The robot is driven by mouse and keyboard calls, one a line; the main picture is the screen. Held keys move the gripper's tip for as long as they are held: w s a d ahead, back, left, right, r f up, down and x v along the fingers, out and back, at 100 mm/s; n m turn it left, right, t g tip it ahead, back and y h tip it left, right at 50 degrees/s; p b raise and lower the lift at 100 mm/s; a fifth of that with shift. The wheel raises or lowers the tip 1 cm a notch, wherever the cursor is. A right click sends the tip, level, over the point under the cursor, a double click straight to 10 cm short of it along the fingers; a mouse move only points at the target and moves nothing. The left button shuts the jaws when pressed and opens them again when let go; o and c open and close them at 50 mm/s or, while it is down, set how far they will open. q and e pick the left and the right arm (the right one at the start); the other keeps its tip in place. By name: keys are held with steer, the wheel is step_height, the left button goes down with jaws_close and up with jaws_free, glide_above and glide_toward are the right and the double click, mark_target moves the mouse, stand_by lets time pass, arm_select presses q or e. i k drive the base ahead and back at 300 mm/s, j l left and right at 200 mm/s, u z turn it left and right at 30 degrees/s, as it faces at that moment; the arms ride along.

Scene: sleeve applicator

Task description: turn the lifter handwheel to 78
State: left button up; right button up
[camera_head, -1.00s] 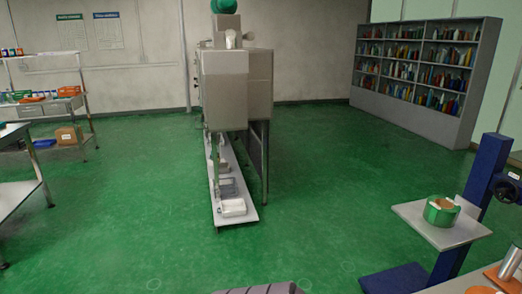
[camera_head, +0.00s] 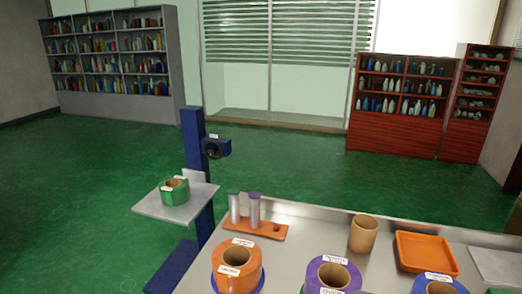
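The lifter is a dark blue column (camera_head: 194,150) standing left of centre in the head view, on a blue base (camera_head: 173,268). Its handwheel (camera_head: 212,149) is a dark round part on the upper right side of the column, beside a blue housing. The setting on it is too small to read. A light grey platform (camera_head: 150,208) sticks out left of the column and bears a green roll (camera_head: 174,191) with a brown core. Neither of my grippers shows in the view.
A steel table (camera_head: 310,226) fills the front right. It holds an orange roll (camera_head: 238,268), a purple roll (camera_head: 333,274), a blue-rimmed roll, an orange rack (camera_head: 270,230) with two cylinders, a brown cup (camera_head: 363,233) and an orange tray (camera_head: 425,252). Green floor (camera_head: 90,190) is clear on the left.

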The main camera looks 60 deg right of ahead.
mark_target(213, 150)
steer(key=z, duration=1.4)
steer(key=i+j, duration=0.15)
steer(key=j, duration=0.25)
steer(key=i+j+z, duration=0.1)
steer(key=j, duration=0.35)
steer(key=i+j, duration=0.15)
steer(key=j, duration=0.25)
steer(key=i+j, duration=0.15)
steer(key=j, duration=0.3)
steer(key=i+j+z, duration=0.1)
steer(key=j, duration=0.3)
steer(key=i+j, duration=0.25)
steer(key=j, duration=0.15)
steer(key=i+j+z, duration=0.15)
steer(key=j, duration=0.25)
steer(key=i+j, duration=0.3)
steer(key=j+z, duration=0.05)
steer(key=j, duration=0.05)
